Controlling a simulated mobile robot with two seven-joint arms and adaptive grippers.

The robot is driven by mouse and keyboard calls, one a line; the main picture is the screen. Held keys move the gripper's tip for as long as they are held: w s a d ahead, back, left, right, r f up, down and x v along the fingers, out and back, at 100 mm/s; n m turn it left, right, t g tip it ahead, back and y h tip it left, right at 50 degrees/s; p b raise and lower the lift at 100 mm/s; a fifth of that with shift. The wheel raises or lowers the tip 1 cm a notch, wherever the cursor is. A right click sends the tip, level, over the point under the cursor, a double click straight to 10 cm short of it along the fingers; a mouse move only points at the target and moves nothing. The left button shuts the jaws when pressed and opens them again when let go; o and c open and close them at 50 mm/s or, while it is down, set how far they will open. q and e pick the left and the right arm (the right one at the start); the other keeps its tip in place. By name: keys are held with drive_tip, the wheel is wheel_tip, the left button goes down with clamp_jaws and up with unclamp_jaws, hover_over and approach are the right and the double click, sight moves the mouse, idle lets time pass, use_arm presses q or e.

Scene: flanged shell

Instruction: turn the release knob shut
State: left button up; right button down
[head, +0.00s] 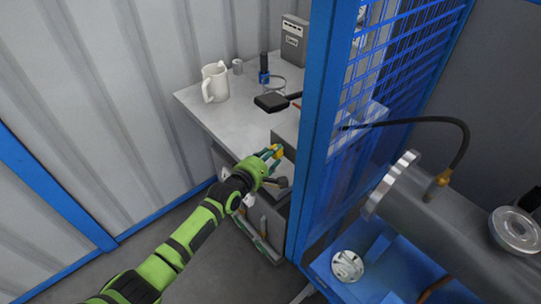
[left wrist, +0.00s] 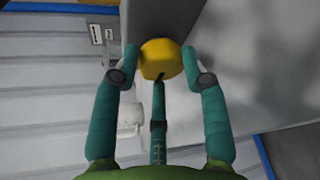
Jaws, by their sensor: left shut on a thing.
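The release knob is a small yellow knob (head: 277,150) on the grey box at the bench's front right, beside the blue frame. In the left wrist view the yellow knob (left wrist: 161,59) sits between my fingertips, in front of a grey face. My left gripper (head: 270,154) is shut on it, with teal fingers on both sides and a third finger below; the same gripper (left wrist: 162,62) fills the left wrist view. The knob's marks, if any, cannot be made out. My right gripper is not in view.
A blue post (head: 317,130) with mesh stands just right of my left gripper. On the bench (head: 215,116) are a white jug (head: 215,82), a dark flat device (head: 271,102), a blue-and-black tool (head: 264,72) and a grey box (head: 294,40). A flanged grey shell (head: 440,215) lies beyond the post.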

use_arm(q)
drive_tip(key=shift+s+f+m+t, duration=0.1)
drive_tip(key=shift+f+m+t, duration=0.1)
drive_tip(key=shift+m+t, duration=0.35)
drive_tip(key=shift+g, duration=0.25)
drive_tip(key=o, duration=0.8)
drive_tip(key=v, duration=1.2)
drive_tip(key=shift+d, duration=0.1)
